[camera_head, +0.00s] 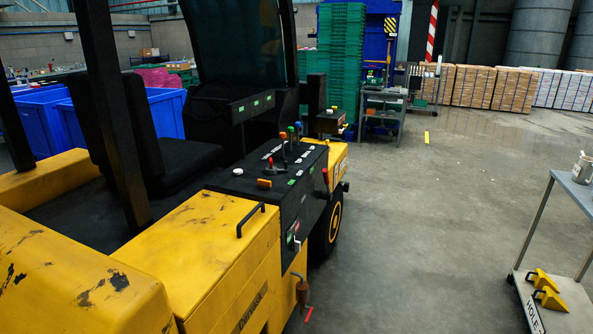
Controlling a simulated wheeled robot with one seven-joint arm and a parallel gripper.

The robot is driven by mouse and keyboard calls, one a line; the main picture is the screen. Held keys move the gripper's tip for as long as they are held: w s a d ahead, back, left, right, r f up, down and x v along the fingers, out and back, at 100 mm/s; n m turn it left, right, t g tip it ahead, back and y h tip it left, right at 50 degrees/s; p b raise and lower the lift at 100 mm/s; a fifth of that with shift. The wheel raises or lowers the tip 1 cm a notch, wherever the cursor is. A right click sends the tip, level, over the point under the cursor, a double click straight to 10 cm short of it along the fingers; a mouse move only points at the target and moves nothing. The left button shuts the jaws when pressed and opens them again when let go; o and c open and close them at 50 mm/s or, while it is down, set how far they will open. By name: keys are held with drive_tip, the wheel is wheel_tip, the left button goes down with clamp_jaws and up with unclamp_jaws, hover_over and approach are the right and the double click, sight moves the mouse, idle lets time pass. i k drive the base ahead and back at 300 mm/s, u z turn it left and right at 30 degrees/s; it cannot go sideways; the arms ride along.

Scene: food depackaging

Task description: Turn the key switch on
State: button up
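The yellow vehicle (205,235) stands at the left with a black control panel (255,172) on its side. The panel top carries several levers with coloured knobs, a red control (269,160), an orange knob (264,183) and a white round knob (238,172). A small pale fitting (297,244) sits low on the panel's dark side face, beside a small label. I cannot tell whether this is the key switch, and no key position is readable. My gripper is not in view.
A red-handled lever (326,178) and a fitting with a red handle (307,313) stick out from the vehicle's right side. A grey trolley (562,300) with yellow wedges stands at the right. Open concrete floor (430,230) lies between them. Green crates (341,60) are stacked behind.

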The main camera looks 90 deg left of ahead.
sight(268, 170)
drive_tip(key=u, duration=2.25)
drive_tip(key=i, duration=1.95)
drive_tip(key=u, duration=1.55)
drive_tip(key=i, duration=1.2)
drive_tip(key=u, duration=0.05)
